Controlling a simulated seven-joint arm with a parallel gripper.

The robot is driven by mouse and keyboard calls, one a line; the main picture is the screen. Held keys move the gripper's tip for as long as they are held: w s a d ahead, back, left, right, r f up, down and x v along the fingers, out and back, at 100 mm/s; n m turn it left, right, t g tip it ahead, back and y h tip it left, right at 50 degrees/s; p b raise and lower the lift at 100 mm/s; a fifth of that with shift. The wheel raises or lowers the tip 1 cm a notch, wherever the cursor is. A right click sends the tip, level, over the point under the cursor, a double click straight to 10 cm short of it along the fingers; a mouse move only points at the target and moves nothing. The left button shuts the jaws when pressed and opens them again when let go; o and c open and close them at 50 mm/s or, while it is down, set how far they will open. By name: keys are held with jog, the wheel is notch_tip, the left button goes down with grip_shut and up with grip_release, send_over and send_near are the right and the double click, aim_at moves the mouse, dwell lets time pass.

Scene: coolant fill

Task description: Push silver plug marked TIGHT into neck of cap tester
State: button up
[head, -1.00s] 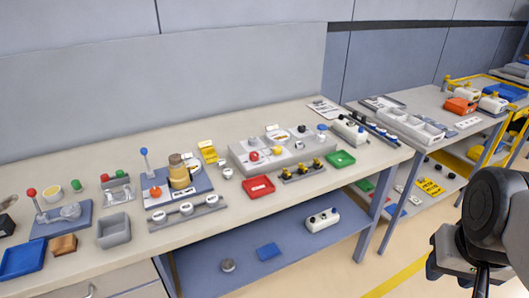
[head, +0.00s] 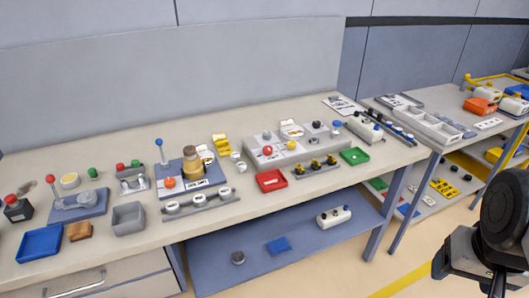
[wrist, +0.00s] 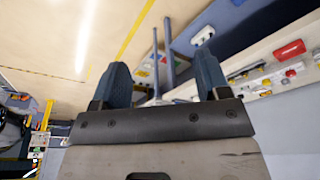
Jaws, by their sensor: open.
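A grey rack (head: 200,204) near the bench's front edge holds several silver round pieces with white tops; their markings are too small to read, so I cannot tell which is marked TIGHT. A small silver piece (head: 237,157) stands apart, right of an amber jar. The likely cap tester is the blue-grey base (head: 174,184) behind the rack, with the amber jar (head: 198,162), a blue-knobbed lever (head: 160,152) and an orange knob. I cannot make out its neck. My gripper (wrist: 160,75) is open and empty in the wrist view, away from the bench top.
A red tray (head: 271,180) and a grey panel box (head: 290,147) lie right of the rack; a grey bin (head: 128,218) and a blue tray (head: 40,243) lie left. A lower shelf (head: 310,245) holds a few items. A second table stands right.

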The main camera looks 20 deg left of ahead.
jog(key=w+a+r+m+y, duration=0.1)
jog(key=w+a+m, duration=0.1)
jog(key=w+a, duration=0.45)
jog(key=w+a+r+m, duration=0.2)
jog(key=w+a+m, duration=0.1)
jog(key=w, duration=0.6)
jog(key=m+g+y, duration=0.1)
jog(key=m+g, duration=0.2)
jog(key=m, duration=1)
send_over(243, 165)
notch_tip(243, 165, down, 18)
jog(key=shift+f, duration=0.15)
